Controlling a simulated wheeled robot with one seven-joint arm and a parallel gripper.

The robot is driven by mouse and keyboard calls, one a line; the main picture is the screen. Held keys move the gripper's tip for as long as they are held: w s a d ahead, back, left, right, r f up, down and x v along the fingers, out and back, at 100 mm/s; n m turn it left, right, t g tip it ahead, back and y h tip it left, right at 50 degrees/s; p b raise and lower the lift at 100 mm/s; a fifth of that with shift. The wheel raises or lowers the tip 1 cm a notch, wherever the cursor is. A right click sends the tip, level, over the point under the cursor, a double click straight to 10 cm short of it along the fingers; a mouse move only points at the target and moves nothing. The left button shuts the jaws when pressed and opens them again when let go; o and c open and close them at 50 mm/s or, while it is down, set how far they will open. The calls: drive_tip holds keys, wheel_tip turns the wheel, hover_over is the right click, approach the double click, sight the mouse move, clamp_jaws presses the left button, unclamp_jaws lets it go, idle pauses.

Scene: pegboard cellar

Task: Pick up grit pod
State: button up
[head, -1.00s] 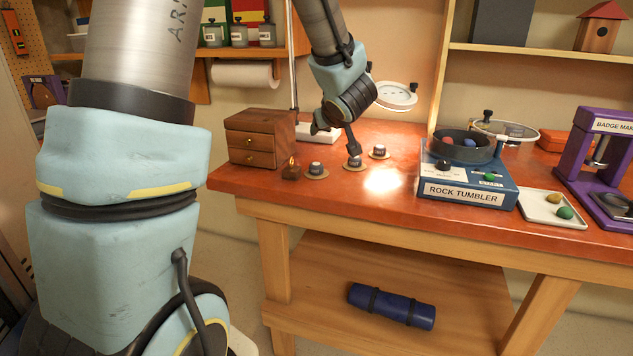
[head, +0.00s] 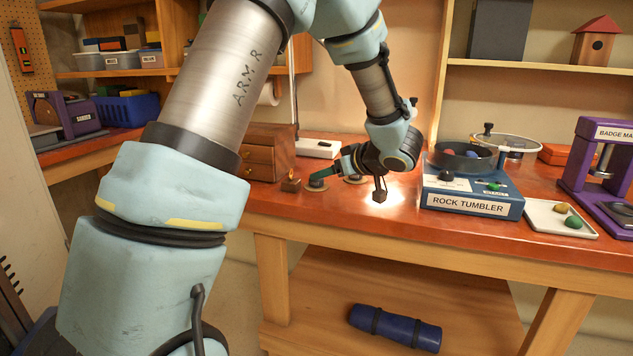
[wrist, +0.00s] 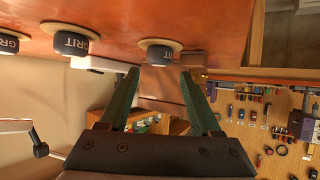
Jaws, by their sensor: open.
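The leftmost pod (head: 316,183) is partly covered by my gripper (head: 322,175) in the head view; a second coaster (head: 355,180) shows behind the arm. In the wrist view, which looks upside down, one pod (wrist: 159,54) lies just beyond and between my fingertips (wrist: 159,74). Two more pods marked GRIT, one in the middle (wrist: 74,41) and one at the left edge (wrist: 8,43), are farther left. My gripper is open, empty, and lies nearly level, pointing left.
The rock tumbler (head: 470,190) stands to the right, beside a white tray (head: 545,222). The bench's front edge is close by.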

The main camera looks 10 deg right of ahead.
sight(316, 181)
drive_tip(key=x, duration=0.4)
drive_tip(key=shift+w+f+p, duration=0.15)
drive_tip(key=shift+f+p, duration=0.15)
drive_tip(key=shift+f, duration=0.1)
clamp_jaws()
